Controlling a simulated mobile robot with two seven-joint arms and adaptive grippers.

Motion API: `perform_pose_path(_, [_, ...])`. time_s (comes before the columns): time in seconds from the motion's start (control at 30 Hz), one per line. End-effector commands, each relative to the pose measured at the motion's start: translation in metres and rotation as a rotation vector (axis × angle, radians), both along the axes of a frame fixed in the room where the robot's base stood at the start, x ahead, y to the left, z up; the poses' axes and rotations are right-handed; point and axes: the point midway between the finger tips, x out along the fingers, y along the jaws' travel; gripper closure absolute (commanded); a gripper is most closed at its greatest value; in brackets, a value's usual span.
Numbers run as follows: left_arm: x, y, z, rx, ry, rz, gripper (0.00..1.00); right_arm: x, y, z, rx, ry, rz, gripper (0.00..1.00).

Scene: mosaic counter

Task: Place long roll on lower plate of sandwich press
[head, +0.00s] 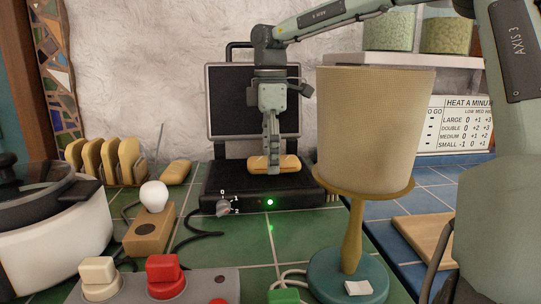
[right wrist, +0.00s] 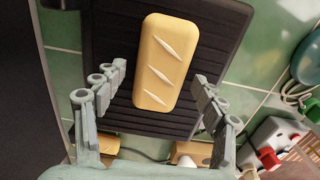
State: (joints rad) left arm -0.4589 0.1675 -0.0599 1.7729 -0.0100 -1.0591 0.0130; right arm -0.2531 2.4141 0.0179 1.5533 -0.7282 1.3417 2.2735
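The long roll (head: 288,163) is tan with pale slashes and lies on the black lower plate (head: 228,177) of the open sandwich press (head: 300,190). In the right wrist view the roll (right wrist: 168,55) rests on the ribbed plate (right wrist: 215,45). My right gripper (head: 272,168) points down over the roll. In the right wrist view its fingers (right wrist: 160,78) are spread wide, with visible gaps on both sides of the roll. The press lid (head: 230,105) stands upright behind. My left gripper is not in view.
Another roll (head: 176,172) lies left of the press, beside a rack of several bread pieces (head: 105,160). A lamp (head: 372,130) stands close at front right. A white cooker (head: 60,240), a bulb on a wooden base (head: 152,228) and a switch box (head: 205,285) crowd the front left.

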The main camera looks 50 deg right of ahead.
Motion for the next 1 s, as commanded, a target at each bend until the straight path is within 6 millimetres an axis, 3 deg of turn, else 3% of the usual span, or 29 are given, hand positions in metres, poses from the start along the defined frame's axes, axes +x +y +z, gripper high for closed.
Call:
perform_pose_path(0.33, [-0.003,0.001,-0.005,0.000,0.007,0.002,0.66,0.001,0.000,0.008,-0.002,-0.002,-0.001,0.30])
perform_pose_path(0.8, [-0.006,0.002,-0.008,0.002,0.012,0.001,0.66,0.000,0.000,0.101,-0.003,-0.002,-0.001,0.30])
perform_pose_path(1.0, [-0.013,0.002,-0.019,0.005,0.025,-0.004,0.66,0.000,0.000,0.120,-0.001,0.000,0.000,0.30])
